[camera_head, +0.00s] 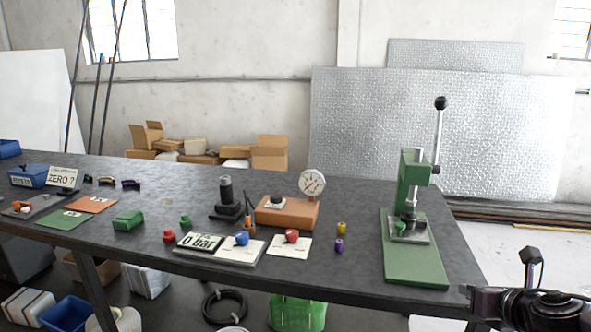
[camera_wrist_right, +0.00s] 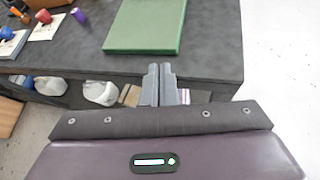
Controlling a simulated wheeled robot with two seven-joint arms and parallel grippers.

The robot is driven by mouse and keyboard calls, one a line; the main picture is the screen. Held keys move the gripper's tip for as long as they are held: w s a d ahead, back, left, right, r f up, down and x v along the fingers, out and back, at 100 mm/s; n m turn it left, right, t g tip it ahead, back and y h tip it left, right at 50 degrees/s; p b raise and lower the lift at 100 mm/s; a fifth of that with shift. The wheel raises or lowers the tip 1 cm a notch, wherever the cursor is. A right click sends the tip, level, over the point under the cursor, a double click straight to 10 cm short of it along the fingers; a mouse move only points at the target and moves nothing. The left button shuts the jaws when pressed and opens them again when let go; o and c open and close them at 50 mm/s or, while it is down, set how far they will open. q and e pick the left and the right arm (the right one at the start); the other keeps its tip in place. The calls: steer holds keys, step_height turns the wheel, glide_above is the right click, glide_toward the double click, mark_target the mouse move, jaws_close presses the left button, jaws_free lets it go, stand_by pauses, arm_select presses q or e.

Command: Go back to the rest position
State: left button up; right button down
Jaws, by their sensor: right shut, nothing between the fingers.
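My right gripper (camera_head: 471,295) is at the lower right of the head view, just off the table's front right corner. In the wrist view its two grey fingers (camera_wrist_right: 160,85) are together with nothing between them. They point toward the table edge and the green base plate beyond it, touching neither as far as I can see. My left gripper is in neither view.
The dark table (camera_head: 345,275) carries a green lever press (camera_head: 415,265), a dial gauge on an orange block (camera_head: 290,213), a black post (camera_head: 227,200) and several coloured knobs. Bins and jugs stand below. The floor right of the table is clear.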

steer(key=s+a+f+m, duration=0.3)
steer(key=a+f+m, duration=0.5)
steer(key=m, duration=0.1)
steer(key=s+a+f+m+g, duration=0.2)
steer(key=s+f+m+g, duration=0.15)
steer(key=s+m, duration=0.4)
steer(key=s+a+f+m+g+h, duration=0.1)
steer(key=s+a+f+m+g, duration=0.2)
steer(key=s+m, duration=0.45)
steer(key=s+a+f+m+g, duration=0.2)
steer(key=s+f+m, duration=0.25)
steer(key=m, duration=0.45)
step_height(320, 180, down, 28)
steer(key=s+g, duration=0.2)
steer(key=s+d+f, duration=0.3)
steer(key=s+f, duration=1.7)
steer(key=shift+s+d+g, duration=0.15)
steer(key=shift+s+g, duration=0.05)
steer(key=shift+g, duration=0.15)
